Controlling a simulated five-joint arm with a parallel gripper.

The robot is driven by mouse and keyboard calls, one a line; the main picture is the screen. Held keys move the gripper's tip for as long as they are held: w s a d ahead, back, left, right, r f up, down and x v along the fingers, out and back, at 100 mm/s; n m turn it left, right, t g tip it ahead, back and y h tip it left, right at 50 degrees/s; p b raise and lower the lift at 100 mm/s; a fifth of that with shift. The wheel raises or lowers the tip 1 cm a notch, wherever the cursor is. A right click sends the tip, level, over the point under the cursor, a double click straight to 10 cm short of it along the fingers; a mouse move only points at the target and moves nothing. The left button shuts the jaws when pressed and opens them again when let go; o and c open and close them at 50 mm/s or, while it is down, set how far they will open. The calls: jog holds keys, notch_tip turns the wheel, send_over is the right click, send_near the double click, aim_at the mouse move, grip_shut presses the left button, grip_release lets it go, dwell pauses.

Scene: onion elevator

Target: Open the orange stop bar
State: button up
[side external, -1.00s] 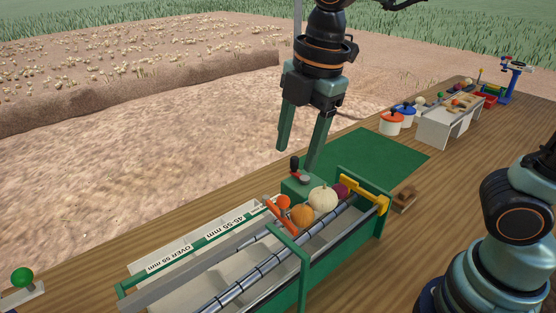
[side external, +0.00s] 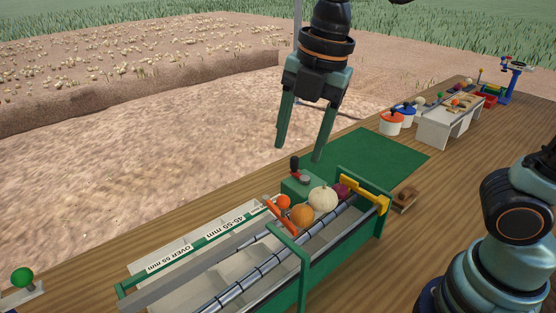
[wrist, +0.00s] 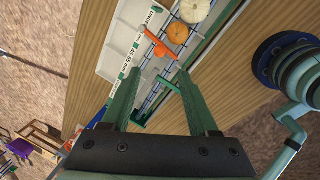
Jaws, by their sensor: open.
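The orange stop bar (side external: 279,214) lies slantwise across the channel of the green-framed roller sorter (side external: 345,245), beside the orange onion (side external: 302,216). It also shows near the top of the wrist view (wrist: 158,43), next to the onions. The white onion (side external: 322,198) and a purple one (side external: 341,190) sit behind it, towards the yellow end piece. My gripper (side external: 299,153) is open and empty. It hangs above and behind the bar, apart from it. In the wrist view my two fingers (wrist: 158,78) point towards the sorter.
A green box with a black-knobbed lever (side external: 295,165) and a red button stands just below my fingers. A green mat (side external: 375,155) lies bare behind the sorter. Lidded pots (side external: 391,123) and a white stand are farther back.

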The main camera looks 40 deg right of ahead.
aim_at(284, 196)
jog(key=f, duration=0.3)
jog(key=w+f, duration=0.1)
jog(key=f, duration=0.3)
jog(key=w+a+f, duration=0.1)
jog(key=f, duration=0.3)
jog(key=shift+f, duration=0.25)
grip_shut()
jog(key=shift+r, duration=0.1)
dwell(0.9)
